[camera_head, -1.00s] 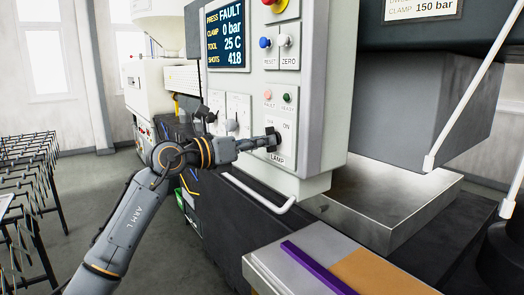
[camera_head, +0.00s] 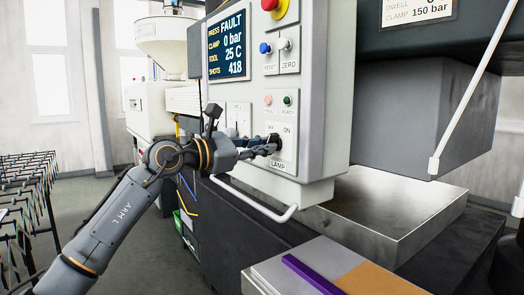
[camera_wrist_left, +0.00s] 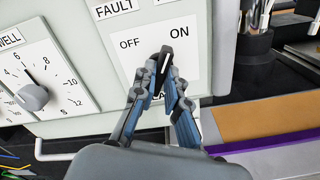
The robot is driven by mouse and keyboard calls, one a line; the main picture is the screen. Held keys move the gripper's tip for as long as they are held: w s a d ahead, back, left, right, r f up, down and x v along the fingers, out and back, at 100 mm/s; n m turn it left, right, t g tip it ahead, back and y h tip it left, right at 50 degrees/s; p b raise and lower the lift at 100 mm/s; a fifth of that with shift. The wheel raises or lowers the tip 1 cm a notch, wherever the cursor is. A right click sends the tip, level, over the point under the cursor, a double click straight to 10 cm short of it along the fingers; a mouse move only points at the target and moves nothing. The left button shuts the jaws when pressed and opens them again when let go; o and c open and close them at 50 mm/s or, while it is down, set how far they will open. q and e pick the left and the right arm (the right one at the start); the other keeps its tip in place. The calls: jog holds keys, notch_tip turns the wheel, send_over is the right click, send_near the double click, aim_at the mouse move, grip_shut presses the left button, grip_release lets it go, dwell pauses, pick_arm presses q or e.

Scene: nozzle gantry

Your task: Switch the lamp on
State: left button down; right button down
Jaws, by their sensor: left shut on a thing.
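The LAMP switch is a black selector knob (camera_wrist_left: 171,45) on a white plate (camera_head: 284,157) marked OFF and ON, low on the light grey control panel. My right gripper is not in view.
FAULT and READY indicators (camera_head: 287,100) sit just above the switch, with RESET and ZERO controls higher. A dial (camera_wrist_left: 33,97) is left of it. A handle bar (camera_head: 255,200) runs below the panel. A bench with a purple strip (camera_head: 308,273) stands in front.

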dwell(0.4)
pick_arm(q)
jog(key=c, duration=1.4)
grip_release()
jog(key=shift+a, duration=0.1)
jog(key=v, duration=1.2)
